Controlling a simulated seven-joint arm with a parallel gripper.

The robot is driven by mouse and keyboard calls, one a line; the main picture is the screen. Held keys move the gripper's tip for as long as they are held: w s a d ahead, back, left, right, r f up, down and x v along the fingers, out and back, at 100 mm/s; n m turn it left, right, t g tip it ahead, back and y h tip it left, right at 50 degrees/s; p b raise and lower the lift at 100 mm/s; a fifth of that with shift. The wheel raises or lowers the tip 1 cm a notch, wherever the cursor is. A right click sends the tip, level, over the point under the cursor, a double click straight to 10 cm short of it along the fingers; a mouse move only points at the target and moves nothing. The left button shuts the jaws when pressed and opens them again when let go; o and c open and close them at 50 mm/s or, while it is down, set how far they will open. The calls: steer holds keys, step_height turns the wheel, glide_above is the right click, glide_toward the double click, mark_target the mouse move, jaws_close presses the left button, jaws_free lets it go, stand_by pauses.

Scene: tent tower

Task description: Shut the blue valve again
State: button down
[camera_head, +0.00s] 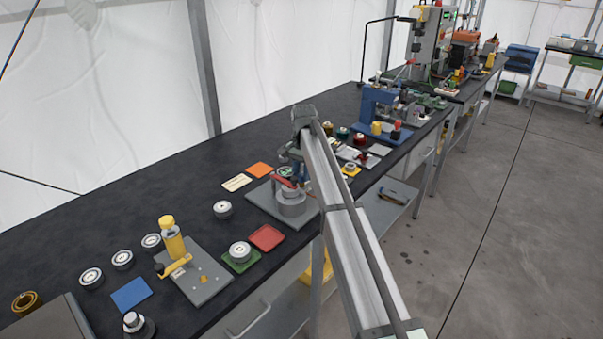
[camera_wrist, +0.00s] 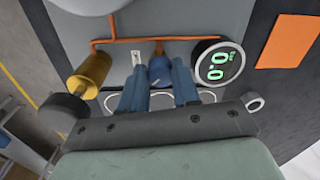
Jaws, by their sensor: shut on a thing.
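The blue valve (camera_wrist: 160,67) sits on a copper-coloured pipe (camera_wrist: 150,40) on a grey panel (camera_wrist: 185,25), seen in the wrist view. My gripper (camera_wrist: 159,76) has its two blue fingers on either side of the valve and is shut on it. The fingers cover part of the valve, so its exact turn cannot be told. A round gauge (camera_wrist: 218,64) right of the valve shows green digits that look like 0.0. A brass cylinder (camera_wrist: 88,76) hangs from the pipe's left end. In the head view my gripper is low over the bench and the valve cannot be made out.
An orange card (camera_wrist: 291,41) lies right of the panel. The bench's back strip is clear.

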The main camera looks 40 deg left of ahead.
steer(key=n, duration=0.4)
steer(key=shift+n, duration=2.7)
steer(key=c, duration=0.8)
jaws_free()
steer(key=r, duration=1.3)
steer(key=shift+w+d+r, duration=0.2)
steer(key=shift+w+r, duration=0.1)
steer(key=shift+r, duration=0.1)
